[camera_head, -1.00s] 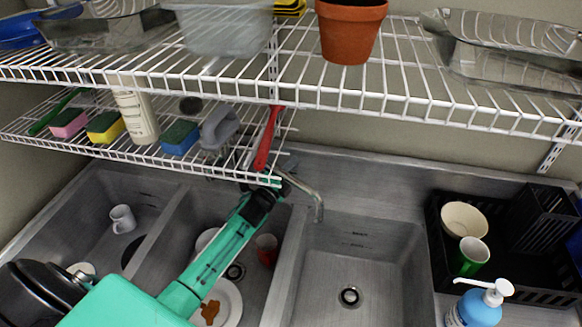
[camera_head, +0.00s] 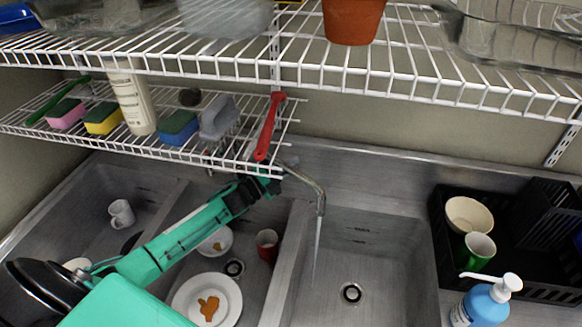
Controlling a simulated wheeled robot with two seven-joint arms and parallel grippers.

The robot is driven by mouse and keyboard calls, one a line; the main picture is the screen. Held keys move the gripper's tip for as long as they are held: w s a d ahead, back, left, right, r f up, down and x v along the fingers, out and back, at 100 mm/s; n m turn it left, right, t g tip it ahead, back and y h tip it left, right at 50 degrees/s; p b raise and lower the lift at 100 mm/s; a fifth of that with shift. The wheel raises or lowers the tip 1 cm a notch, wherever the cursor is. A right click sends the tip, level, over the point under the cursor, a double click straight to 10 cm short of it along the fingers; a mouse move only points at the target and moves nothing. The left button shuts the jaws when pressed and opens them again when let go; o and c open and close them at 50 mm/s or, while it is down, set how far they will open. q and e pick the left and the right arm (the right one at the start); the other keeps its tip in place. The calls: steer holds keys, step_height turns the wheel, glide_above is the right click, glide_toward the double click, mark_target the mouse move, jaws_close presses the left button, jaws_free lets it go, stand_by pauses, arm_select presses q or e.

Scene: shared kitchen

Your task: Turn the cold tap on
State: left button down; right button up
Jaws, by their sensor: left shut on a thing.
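The metal tap's curved spout (camera_head: 319,196) reaches over the right basin. A thin stream of water (camera_head: 316,250) falls from its end into that basin. My left arm comes in from the lower left, and my left gripper (camera_head: 266,184) is at the left end of the tap, just below the front edge of the lower wire shelf. It is shut on a tap handle, which the gripper and shelf mostly hide. The frames do not show whether this handle is marked cold. My right gripper is not in view.
The left basins hold a white mug (camera_head: 121,213), plates and a red cup (camera_head: 267,245). A black rack (camera_head: 513,223) stands right. The right basin is empty of dishes.

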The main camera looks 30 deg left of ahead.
arm_select(q)
steer(key=c, duration=1.5)
jaws_free()
steer(key=shift+o, duration=0.2)
steer(key=shift+s+a+f, duration=0.1)
steer(key=b+v, duration=0.4)
steer(key=v, duration=0.9)
steer(key=shift+s, duration=0.25)
steer(key=shift+a, duration=0.1)
